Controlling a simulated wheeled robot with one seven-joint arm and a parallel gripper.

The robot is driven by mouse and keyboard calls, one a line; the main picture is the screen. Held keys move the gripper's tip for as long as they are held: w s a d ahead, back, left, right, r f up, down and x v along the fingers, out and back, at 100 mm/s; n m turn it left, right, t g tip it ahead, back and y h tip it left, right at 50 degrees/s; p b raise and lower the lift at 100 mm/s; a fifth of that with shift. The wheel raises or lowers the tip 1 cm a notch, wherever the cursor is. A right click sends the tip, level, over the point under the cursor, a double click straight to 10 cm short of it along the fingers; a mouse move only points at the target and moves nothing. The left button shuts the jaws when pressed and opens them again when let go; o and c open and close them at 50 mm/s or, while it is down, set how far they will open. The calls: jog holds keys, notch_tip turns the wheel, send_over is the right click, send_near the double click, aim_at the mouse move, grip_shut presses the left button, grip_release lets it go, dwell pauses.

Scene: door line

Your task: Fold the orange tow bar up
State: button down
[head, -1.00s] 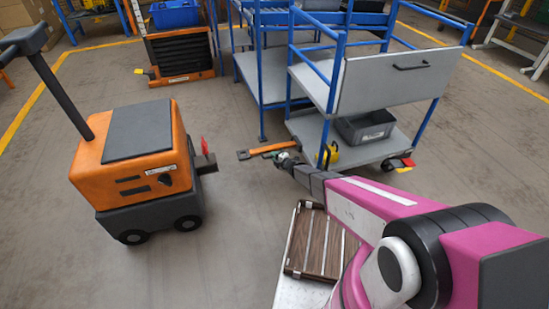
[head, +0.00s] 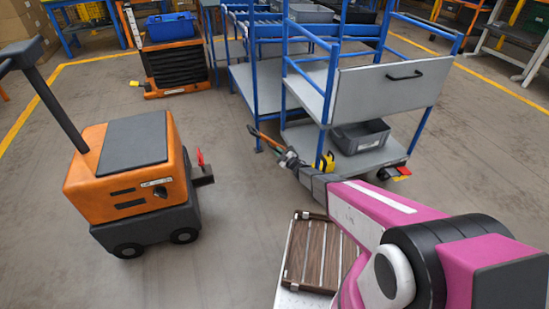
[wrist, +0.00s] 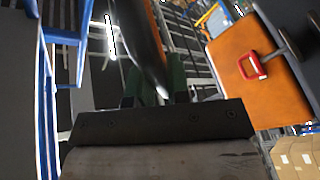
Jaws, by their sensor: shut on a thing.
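The orange tow bar (head: 266,138) is at the lower front corner of the blue-framed cart (head: 391,75). It slants up and to the left, its dark end (head: 252,128) raised off the floor. My gripper (head: 287,157) is shut on the bar near the cart corner. In the wrist view, the bar (wrist: 140,45) passes between the green-lined fingers of my gripper (wrist: 154,92). The bar's joint with the cart is mostly hidden behind my gripper. A yellow part (head: 326,162) shows on the cart just right of my gripper.
An orange tugger (head: 122,190) with a red hitch piece (head: 200,158) stands at left. A grey bin (head: 361,137) sits on the cart's lower deck. A slatted brown panel (head: 320,257) lies in front. Floor between tugger and cart is clear.

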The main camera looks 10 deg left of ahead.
jog(key=shift+w+d+r+m+t, duration=0.4)
jog(key=shift+d+r+m, duration=0.2)
jog(key=shift+m, duration=0.2)
jog(key=shift+w+d+r+m+t, duration=0.35)
jog(key=shift+d+r+m, duration=0.25)
jog(key=shift+m, duration=0.2)
jog(key=c, duration=1.1)
grip_release()
jog(key=shift+f, duration=0.1)
